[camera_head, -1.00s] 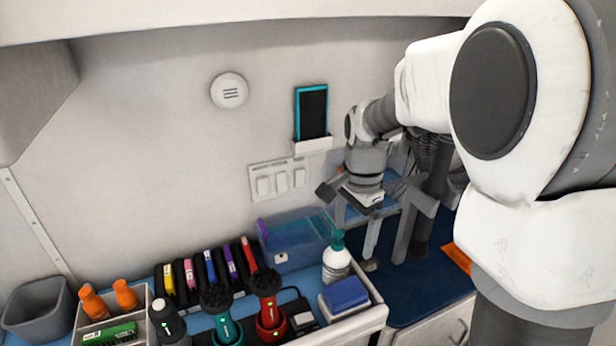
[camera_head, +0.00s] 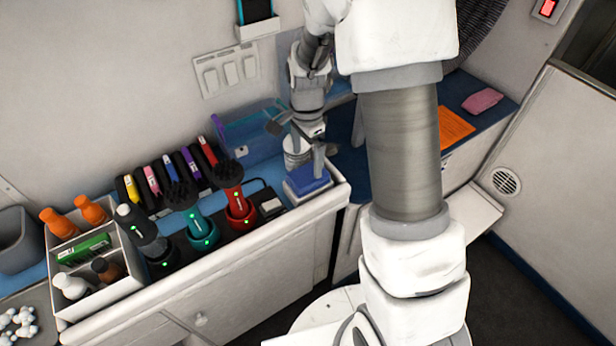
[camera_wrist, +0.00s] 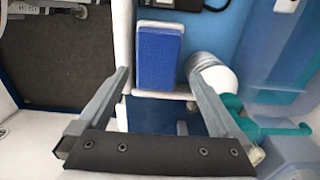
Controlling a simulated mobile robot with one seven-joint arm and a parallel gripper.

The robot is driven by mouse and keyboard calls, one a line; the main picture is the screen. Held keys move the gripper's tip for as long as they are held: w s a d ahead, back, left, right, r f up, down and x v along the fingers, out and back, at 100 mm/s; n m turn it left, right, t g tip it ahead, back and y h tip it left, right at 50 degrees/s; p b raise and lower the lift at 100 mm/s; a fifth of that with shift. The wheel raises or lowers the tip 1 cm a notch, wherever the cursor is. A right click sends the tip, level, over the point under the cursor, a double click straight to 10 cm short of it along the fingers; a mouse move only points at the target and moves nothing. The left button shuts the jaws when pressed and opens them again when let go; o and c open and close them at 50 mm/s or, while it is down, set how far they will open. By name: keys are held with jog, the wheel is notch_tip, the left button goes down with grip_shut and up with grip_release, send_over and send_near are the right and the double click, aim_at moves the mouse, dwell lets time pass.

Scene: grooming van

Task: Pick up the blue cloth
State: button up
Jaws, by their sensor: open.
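The blue cloth (camera_head: 308,181) looks like a thick folded block. It lies in a white holder at the right end of the counter. In the wrist view the blue cloth (camera_wrist: 159,55) lies just past the fingertips, roughly centred between them. My gripper (camera_head: 298,150) is open and empty, pointing down close above and behind the cloth. In the wrist view both fingers of my gripper (camera_wrist: 158,84) are spread apart. I cannot tell whether a finger touches the holder.
A white bottle (camera_wrist: 216,78) with a teal pump stands right beside the right finger in the wrist view. A translucent blue box (camera_head: 240,135) is behind. A pink cloth (camera_head: 482,101) lies farther right.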

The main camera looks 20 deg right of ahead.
aim_at(308, 173)
notch_tip(308, 173, down, 5)
jog(key=shift+s+d+f, duration=0.1)
jog(key=shift+f, duration=0.05)
jog(key=c, duration=1.1)
jog(key=shift+r, duration=0.6)
notch_tip(308, 173, up, 3)
jog(key=shift+f, duration=0.1)
jog(key=s+r, duration=0.2)
jog(key=s, duration=0.2)
jog(key=s+r, duration=0.2)
jog(key=s, duration=0.1)
jog(key=s+d+r, duration=0.1)
jog(key=s+r, duration=0.2)
jog(key=s, duration=0.1)
jog(key=shift+s, duration=0.35)
